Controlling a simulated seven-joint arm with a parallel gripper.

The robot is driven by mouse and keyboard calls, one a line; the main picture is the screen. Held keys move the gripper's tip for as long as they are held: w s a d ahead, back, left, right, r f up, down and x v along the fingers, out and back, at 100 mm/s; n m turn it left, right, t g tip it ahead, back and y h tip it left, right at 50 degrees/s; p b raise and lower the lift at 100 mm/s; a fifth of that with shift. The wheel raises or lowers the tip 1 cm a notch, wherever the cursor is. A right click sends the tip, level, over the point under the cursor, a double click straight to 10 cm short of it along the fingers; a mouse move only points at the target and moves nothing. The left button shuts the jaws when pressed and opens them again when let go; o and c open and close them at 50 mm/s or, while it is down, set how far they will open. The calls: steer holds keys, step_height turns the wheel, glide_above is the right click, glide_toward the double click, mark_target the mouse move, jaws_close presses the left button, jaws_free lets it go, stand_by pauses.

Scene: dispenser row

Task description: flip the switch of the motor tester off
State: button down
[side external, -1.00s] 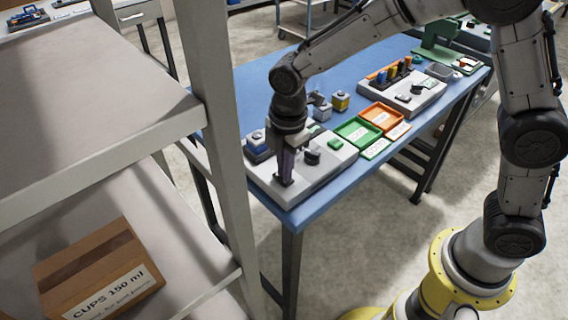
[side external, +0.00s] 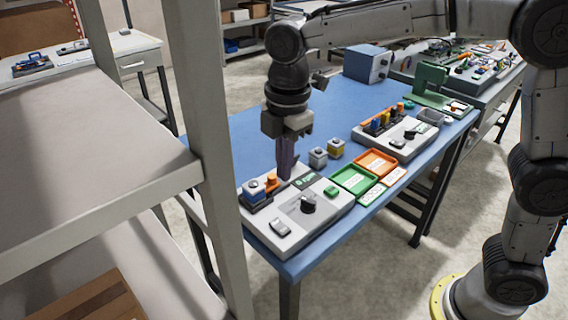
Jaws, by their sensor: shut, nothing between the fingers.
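A grey box (side external: 325,217), apparently the motor tester, sits at the near left end of the blue table. Its rocker switch (side external: 280,227) is on the front left of its top; I cannot tell which way it is set. A black knob (side external: 308,204) and a green button (side external: 331,191) are beside it. A blue-topped block (side external: 256,189) and an orange piece (side external: 271,181) are at its left rear. My gripper (side external: 286,177) points down, shut and empty, over the rear of the box, apart from the switch. Whether its tips touch anything is unclear.
Small blocks (side external: 318,157), a green tray (side external: 355,180) and an orange tray (side external: 376,162) are right of the box. A second grey device (side external: 396,133) with coloured cylinders is farther back. A shelf post (side external: 208,130) stands close on the left. The table's rear left is clear.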

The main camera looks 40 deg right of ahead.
mark_target(278, 221)
steer(key=shift+d+r+t, duration=0.15)
steer(key=shift+t, duration=0.35)
stand_by(0.3)
steer(key=f, duration=0.4)
steer(key=w+f, duration=0.1)
steer(key=f, duration=0.4)
steer(key=w+f, duration=0.1)
steer(key=f, duration=0.4)
